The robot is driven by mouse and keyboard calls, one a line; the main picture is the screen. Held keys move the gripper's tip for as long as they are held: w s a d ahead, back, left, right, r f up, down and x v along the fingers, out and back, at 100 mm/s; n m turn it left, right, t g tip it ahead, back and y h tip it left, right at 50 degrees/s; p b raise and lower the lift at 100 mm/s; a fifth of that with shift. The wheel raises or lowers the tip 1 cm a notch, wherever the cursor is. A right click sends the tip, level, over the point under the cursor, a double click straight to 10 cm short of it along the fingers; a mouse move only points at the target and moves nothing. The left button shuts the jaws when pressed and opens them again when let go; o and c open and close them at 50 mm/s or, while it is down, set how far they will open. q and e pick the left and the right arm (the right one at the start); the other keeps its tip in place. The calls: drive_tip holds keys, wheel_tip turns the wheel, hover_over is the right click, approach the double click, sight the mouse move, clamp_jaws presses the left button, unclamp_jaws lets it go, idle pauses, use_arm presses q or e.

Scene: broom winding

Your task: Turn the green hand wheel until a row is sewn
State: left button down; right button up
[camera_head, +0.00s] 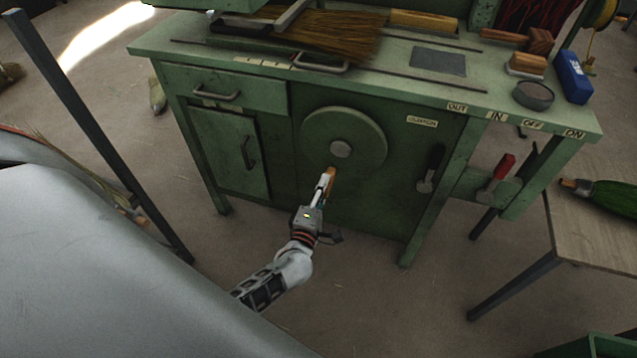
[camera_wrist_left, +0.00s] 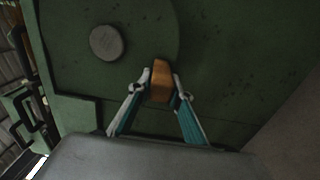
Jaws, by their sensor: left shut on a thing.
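The green hand wheel (camera_head: 352,128) is a round disc with a grey hub (camera_head: 341,149) on the front of the green machine. In the left wrist view the wheel (camera_wrist_left: 145,30) and its hub (camera_wrist_left: 106,42) fill the upper left. An orange-brown wooden handle (camera_wrist_left: 161,80) sits near the wheel's lower rim. My left gripper (camera_head: 327,186) is shut on this handle, with one finger on each side of it. The handle (camera_head: 331,178) shows only partly in the head view. My right gripper is not in view. A broom head (camera_head: 335,35) lies on the machine's top.
A black lever (camera_head: 431,170) and a red-handled lever (camera_head: 502,168) stick out right of the wheel. A blue box (camera_head: 572,78) and a dark round tin (camera_head: 533,95) stand on the top's right end. A wooden table (camera_head: 595,228) is at right.

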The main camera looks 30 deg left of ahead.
use_arm(q)
drive_tip(key=shift+w+d+f+n, duration=0.1)
drive_tip(key=shift+d+f+n, duration=0.2)
drive_tip(key=shift+d+n, duration=0.5)
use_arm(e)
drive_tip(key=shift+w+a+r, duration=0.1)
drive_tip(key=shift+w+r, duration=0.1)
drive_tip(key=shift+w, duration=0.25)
use_arm(q)
drive_tip(key=shift+a, duration=0.1)
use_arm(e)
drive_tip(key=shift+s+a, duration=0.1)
use_arm(q)
drive_tip(key=c, duration=1.8)
unclamp_jaws()
drive_tip(key=shift+c, duration=0.2)
drive_tip(key=shift+r, duration=0.1)
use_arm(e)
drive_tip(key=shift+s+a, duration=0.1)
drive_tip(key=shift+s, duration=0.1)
use_arm(q)
drive_tip(key=shift+r, duration=0.1)
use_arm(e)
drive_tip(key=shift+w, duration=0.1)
